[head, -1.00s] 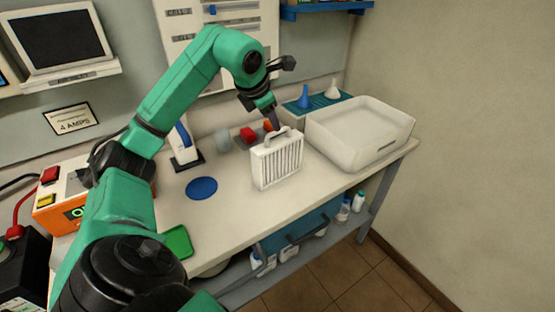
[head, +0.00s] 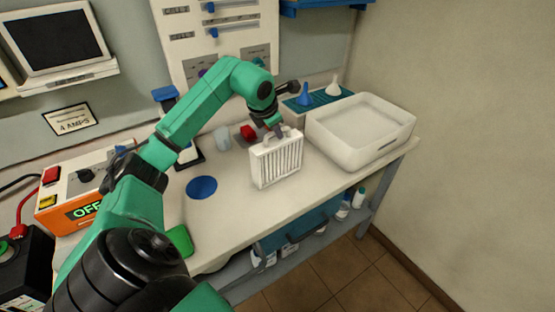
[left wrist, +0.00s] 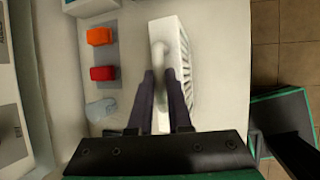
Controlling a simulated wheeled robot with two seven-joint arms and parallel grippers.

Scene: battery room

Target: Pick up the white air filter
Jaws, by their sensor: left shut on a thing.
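The white air filter (head: 277,163) stands upright on the bench, with its slatted face toward the front and a handle on top. In the left wrist view the filter (left wrist: 184,75) lies under my fingers, and its handle (left wrist: 158,58) runs between them. My left gripper (head: 276,132) has come down from above onto the handle and is shut on it. In the left wrist view the two fingers of my left gripper (left wrist: 164,90) lie on either side of the handle. I cannot see a gap under the filter. My right gripper is not in view.
A white tub (head: 360,132) stands to the right of the filter. Behind are a red block (head: 248,132), a blue funnel (head: 305,95) and a white funnel (head: 334,86). A blue disc (head: 202,187) lies on clear bench to the left. An orange block (left wrist: 99,36) shows in the wrist view.

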